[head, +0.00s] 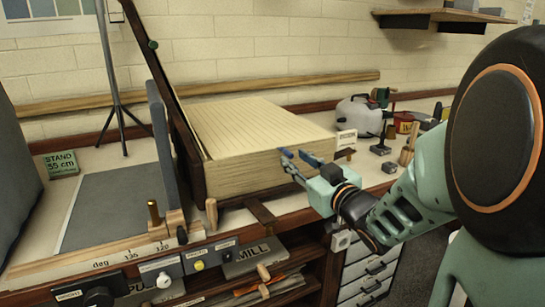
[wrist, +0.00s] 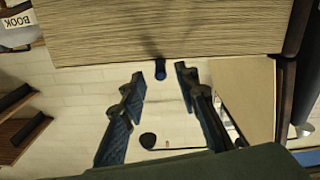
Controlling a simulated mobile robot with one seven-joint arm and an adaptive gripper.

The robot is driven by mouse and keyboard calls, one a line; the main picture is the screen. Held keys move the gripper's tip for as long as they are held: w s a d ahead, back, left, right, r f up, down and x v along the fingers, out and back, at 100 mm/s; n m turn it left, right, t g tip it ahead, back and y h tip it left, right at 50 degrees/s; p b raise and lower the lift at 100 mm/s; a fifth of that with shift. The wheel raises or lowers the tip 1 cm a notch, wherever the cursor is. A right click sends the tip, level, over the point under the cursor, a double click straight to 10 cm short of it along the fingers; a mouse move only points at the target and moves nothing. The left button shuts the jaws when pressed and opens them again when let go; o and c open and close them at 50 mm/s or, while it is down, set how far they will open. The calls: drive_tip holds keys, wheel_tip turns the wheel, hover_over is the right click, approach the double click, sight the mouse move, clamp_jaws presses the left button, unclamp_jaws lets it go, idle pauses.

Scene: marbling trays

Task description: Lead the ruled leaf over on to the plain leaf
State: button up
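The ruled leaf (head: 255,125) is the lined cream top of a thick, page-edged block; its striped edge fills the top of the wrist view (wrist: 170,25). A flat grey panel (head: 115,205) lies to its left beyond upright boards; I cannot tell for sure whether it is the plain leaf. My gripper (head: 283,153) is at the block's front right side. In the wrist view its two blue fingers (wrist: 159,78) are spread apart.
A dark leaning board (head: 165,85) and an upright grey slab (head: 162,140) stand between block and panel. A brass-coloured peg (head: 154,213) and wooden peg (head: 211,214) stand at the front. A grey-white canister (head: 358,116) and small tools are at right. A shelf (head: 440,17) hangs above.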

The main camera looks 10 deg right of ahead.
sight(292, 157)
drive_tip(key=shift+b+x, duration=0.35)
drive_tip(key=shift+x, duration=1.8)
clamp_jaws()
